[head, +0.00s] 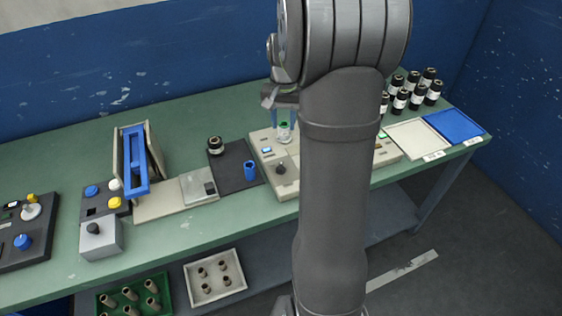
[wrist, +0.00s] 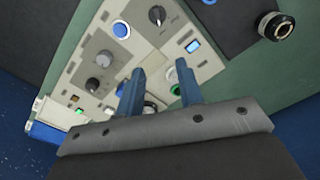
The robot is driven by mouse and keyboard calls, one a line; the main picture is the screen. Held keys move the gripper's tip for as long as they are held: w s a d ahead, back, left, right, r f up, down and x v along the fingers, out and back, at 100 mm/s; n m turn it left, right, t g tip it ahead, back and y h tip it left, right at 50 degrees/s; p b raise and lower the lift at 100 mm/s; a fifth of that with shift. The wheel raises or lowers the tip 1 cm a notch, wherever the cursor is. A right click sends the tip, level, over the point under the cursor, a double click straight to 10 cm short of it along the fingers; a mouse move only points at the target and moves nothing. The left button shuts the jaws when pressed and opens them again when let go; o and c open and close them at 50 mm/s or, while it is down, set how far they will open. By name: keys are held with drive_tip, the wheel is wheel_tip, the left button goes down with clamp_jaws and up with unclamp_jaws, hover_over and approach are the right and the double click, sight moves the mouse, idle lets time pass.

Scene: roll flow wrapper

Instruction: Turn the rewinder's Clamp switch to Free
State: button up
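The beige machine (head: 285,188), which I take to be the rewinder, stands mid-table, partly hidden by my arm. A black knob (head: 281,168) sits on its front part. Labels are too small to read, so I cannot tell which is the Clamp switch. My gripper (wrist: 160,78) is open and empty above the panel, its two blue fingers apart.
Lit displays (wrist: 192,46) and a blue round part (wrist: 121,29) sit on the panel. A white tray (head: 408,140) and several dark bottles (head: 415,98) stand right.

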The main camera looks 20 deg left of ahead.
sight(281, 164)
wheel_tip(281, 164, up, 3)
drive_tip(key=s, duration=0.2)
drive_tip(key=f, duration=1.7)
drive_tip(key=shift+s+d, duration=0.1)
drive_tip(key=shift+s, duration=0.1)
clamp_jaws()
